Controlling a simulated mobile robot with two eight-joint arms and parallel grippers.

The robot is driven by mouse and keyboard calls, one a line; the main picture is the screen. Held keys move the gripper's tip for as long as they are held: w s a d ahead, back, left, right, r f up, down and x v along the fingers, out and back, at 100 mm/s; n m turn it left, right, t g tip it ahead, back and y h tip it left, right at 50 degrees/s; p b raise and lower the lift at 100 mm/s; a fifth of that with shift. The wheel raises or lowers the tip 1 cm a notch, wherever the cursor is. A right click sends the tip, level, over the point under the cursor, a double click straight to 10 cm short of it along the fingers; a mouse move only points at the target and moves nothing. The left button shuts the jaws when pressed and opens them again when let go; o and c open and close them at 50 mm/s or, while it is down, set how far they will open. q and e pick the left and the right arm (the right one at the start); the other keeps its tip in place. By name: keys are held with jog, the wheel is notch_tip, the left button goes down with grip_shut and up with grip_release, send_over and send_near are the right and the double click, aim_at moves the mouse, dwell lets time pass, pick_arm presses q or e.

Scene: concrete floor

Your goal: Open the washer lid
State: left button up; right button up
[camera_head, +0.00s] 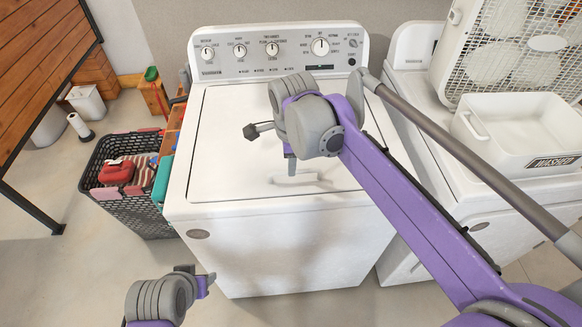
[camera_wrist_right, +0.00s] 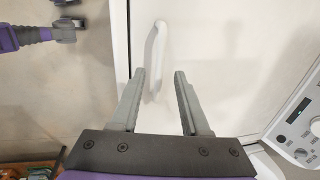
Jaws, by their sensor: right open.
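The white washer (camera_head: 290,255) stands in the middle of the head view, its lid (camera_head: 225,140) lying flat and shut. A pale raised handle (camera_head: 305,180) sits near the lid's front edge. It also shows in the right wrist view as a curved white handle (camera_wrist_right: 154,52), just beyond the fingertips. My right gripper (camera_head: 269,152) is over the lid, open and empty. In the right wrist view its two fingers (camera_wrist_right: 160,75) are spread apart, with the handle slightly left of centre. My left gripper (camera_head: 203,279) is low, in front of the washer; its finger opening is unclear.
The washer's knob panel (camera_head: 280,50) rises at the back. A dark laundry basket (camera_head: 115,205) is at left. Floor in front is open.

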jog(key=shift+w+f, duration=0.2)
jog(key=shift+f, duration=0.75)
jog(key=shift+w+f, duration=0.15)
jog(key=shift+f, duration=0.8)
grip_shut()
